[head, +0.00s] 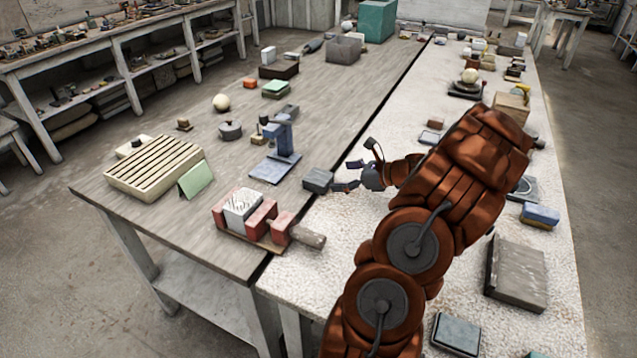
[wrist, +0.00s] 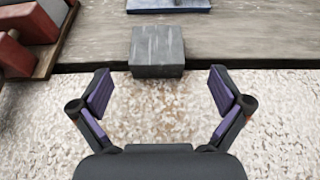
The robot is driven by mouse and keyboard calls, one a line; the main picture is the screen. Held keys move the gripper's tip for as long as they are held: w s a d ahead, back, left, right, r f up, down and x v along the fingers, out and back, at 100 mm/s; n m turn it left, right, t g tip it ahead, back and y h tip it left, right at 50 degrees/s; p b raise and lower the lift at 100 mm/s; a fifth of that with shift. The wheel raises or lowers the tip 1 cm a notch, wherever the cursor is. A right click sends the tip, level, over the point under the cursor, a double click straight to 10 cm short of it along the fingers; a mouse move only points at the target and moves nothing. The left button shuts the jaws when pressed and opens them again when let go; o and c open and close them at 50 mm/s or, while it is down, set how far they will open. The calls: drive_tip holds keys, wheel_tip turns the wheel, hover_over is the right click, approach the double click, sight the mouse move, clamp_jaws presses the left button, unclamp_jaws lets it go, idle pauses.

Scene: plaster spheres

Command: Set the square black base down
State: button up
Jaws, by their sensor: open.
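A dark grey-black square block (head: 318,180), which looks like the square black base, sits at the seam between the wooden tabletop and the white speckled surface. In the wrist view the block (wrist: 157,50) is upright and level, just beyond my fingertips and centred between them. My gripper (head: 350,176) is open and empty, low over the speckled surface. In the wrist view its two purple-padded fingers (wrist: 160,84) are spread wide, and neither touches the block.
A red clamp-like holder (head: 263,222) with a white block stands left of the base. A blue stand (head: 281,150) on a flat plate lies beyond it. A large dark slab (head: 516,272) lies at right. Speckled surface around my gripper is clear.

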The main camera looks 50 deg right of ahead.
sight(319, 176)
drive_tip(key=shift+d+f, duration=0.15)
drive_tip(key=shift+f, duration=0.05)
drive_tip(key=shift+x, duration=1.2)
drive_tip(key=shift+a+r+p+x, duration=0.15)
drive_tip(key=shift+p+x, duration=0.15)
drive_tip(key=shift+x, duration=0.55)
drive_tip(key=shift+a+r+p+x, duration=0.15)
drive_tip(key=shift+p+x, duration=0.2)
drive_tip(key=shift+x, duration=0.5)
drive_tip(key=shift+a+r+p+x, duration=0.1)
drive_tip(key=shift+p+x, duration=0.2)
drive_tip(key=shift+x, duration=0.6)
drive_tip(key=shift+d, duration=0.1)
drive_tip(key=shift+c, duration=0.2)
drive_tip(key=shift+r, duration=0.1)
drive_tip(key=c, duration=1.8)
